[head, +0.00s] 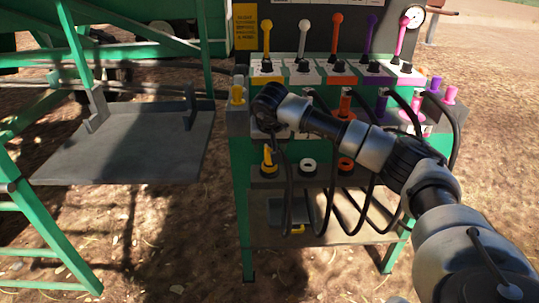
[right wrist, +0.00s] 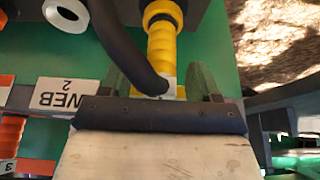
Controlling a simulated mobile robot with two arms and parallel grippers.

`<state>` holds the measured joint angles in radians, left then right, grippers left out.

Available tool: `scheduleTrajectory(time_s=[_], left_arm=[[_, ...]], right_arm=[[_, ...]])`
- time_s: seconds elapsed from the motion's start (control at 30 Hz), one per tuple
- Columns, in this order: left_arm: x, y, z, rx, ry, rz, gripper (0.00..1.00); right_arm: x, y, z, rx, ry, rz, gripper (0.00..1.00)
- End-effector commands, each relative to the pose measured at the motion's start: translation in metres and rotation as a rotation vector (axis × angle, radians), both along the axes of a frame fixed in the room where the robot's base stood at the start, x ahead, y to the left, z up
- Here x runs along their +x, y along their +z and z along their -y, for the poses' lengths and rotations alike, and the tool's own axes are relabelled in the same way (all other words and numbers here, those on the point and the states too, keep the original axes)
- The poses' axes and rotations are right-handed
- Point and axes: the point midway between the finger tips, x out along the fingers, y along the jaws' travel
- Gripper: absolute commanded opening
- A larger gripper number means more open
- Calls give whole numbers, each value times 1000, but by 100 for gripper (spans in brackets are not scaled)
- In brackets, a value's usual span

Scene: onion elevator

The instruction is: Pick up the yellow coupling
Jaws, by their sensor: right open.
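The yellow coupling (head: 268,157) sits at the lower left socket of the green stand in the head view. In the right wrist view the ribbed yellow coupling (right wrist: 162,50) meets a yellow-rimmed black socket at the top. A black hose crosses beside it. My right gripper (right wrist: 160,78) is open, with one finger on each side of the coupling's near end in that view. I cannot tell whether the fingers touch it. In the head view my right arm reaches in from the lower right, and its fingers are hard to make out. My left gripper is not in view.
The stand carries coloured levers (head: 335,32), several black hoses (head: 368,180) and a white-ringed socket (head: 308,165) next to the yellow one. A second yellow fitting (head: 237,94) stands at its left edge. A grey platform (head: 130,150) lies to the left.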

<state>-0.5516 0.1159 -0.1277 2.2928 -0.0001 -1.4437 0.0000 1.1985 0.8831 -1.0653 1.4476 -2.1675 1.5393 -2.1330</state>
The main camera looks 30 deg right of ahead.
Motion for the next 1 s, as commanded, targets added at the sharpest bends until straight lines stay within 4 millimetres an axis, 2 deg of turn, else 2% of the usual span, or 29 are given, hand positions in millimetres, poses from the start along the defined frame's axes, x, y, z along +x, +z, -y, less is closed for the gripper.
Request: scheduleTrajectory(time_s=[0.07,0.43,0.7,0.87,1.0], left_arm=[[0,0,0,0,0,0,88],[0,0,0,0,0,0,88],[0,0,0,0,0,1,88],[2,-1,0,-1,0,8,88],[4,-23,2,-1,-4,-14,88]], right_arm=[[0,0,0,0,0,0,59],[0,0,0,0,1,-1,3],[0,3,-1,1,1,2,2],[0,14,-1,1,1,2,2],[1,37,0,1,1,4,2]])
